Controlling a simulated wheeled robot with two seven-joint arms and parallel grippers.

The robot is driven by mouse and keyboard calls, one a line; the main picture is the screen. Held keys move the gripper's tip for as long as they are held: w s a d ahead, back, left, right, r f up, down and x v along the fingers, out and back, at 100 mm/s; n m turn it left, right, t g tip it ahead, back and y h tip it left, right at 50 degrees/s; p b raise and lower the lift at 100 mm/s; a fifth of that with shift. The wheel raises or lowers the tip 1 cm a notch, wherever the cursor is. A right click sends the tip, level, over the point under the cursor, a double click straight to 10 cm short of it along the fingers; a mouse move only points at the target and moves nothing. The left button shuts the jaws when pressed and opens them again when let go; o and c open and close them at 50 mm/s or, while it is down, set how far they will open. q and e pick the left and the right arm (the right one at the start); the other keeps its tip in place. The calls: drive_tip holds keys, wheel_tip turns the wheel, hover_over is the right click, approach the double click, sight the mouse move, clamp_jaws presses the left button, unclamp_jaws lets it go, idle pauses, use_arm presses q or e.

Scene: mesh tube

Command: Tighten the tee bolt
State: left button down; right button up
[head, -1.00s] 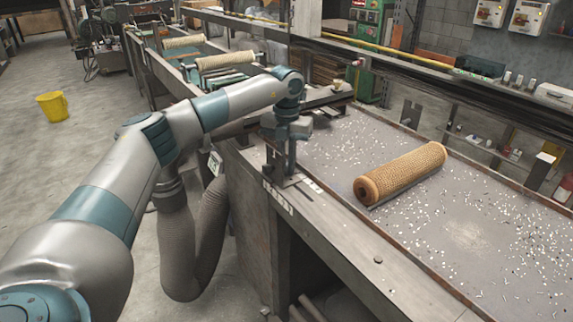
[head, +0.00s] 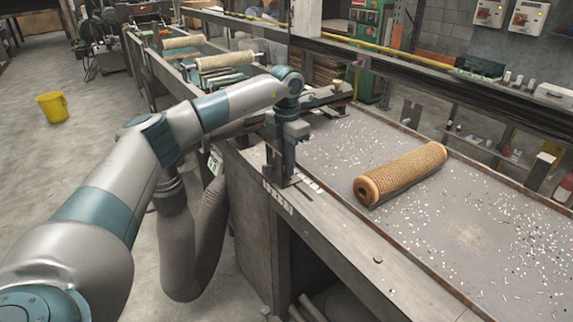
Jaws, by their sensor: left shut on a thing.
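My left arm reaches in from the left, and my left gripper (head: 280,172) points down at the near edge of the workbench (head: 345,240). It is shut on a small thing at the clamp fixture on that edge. I take this to be the tee bolt, but the gripper and the fixture hide it, so its shape and how far it is turned cannot be told. A dark bar (head: 330,98) runs from the fixture toward the back of the bench. My right gripper is not in view.
A tan mesh tube (head: 405,172) lies on the grey bench top, right of my left gripper, among scattered white chips. More rolls (head: 225,62) lie at the back left. A ribbed hose (head: 195,240) hangs below my arm. A yellow bucket (head: 53,107) stands on the floor.

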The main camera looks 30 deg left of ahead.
use_arm(q)
drive_tip(key=c, duration=1.9)
unclamp_jaws()
drive_tip(key=shift+r, duration=0.15)
